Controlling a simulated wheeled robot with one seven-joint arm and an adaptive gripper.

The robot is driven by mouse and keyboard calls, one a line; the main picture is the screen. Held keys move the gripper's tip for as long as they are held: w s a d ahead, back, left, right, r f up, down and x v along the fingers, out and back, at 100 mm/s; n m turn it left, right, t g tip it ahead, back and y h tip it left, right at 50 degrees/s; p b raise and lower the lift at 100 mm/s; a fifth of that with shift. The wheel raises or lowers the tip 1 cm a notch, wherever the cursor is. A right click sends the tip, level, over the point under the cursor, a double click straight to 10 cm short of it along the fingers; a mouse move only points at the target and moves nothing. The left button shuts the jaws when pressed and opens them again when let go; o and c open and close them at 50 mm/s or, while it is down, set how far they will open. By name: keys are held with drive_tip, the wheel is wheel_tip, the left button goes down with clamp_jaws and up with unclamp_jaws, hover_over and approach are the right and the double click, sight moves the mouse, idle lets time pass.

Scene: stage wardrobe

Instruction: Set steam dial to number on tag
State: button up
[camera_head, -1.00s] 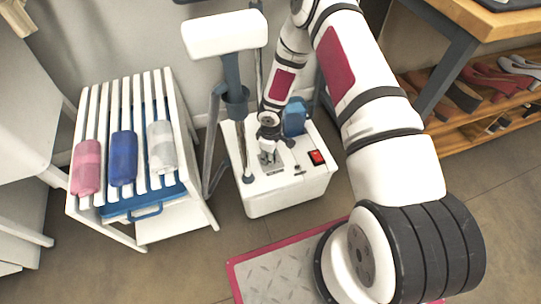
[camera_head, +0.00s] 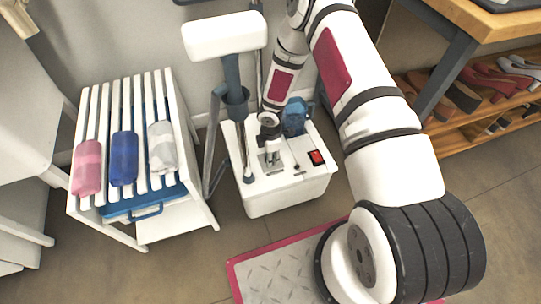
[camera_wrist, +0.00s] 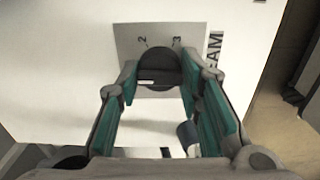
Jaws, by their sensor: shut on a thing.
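The steam dial (camera_wrist: 157,66) is a dark round knob on a grey plate (camera_wrist: 127,38) in the wrist view. The numerals 2 and 3 show beyond it, with part of the word "STEAM" at the right. A short pale mark shows on the knob's near left side. My gripper (camera_wrist: 159,76) has its teal-padded fingers on either side of the knob, shut on it. In the head view my gripper (camera_head: 271,156) points down onto the white steamer base (camera_head: 290,193) and hides the dial. I cannot make out a numbered tag.
A red switch (camera_head: 316,157) and a blue part (camera_head: 294,117) are close to my gripper on the steamer. The steamer's pole and white head (camera_head: 224,36) rise just left of my arm. A slatted white rack (camera_head: 100,120) with rolled cloths stands at the left.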

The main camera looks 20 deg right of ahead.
idle(0.4)
drive_tip(key=o, duration=1.2)
wheel_tip(320, 180, up, 12)
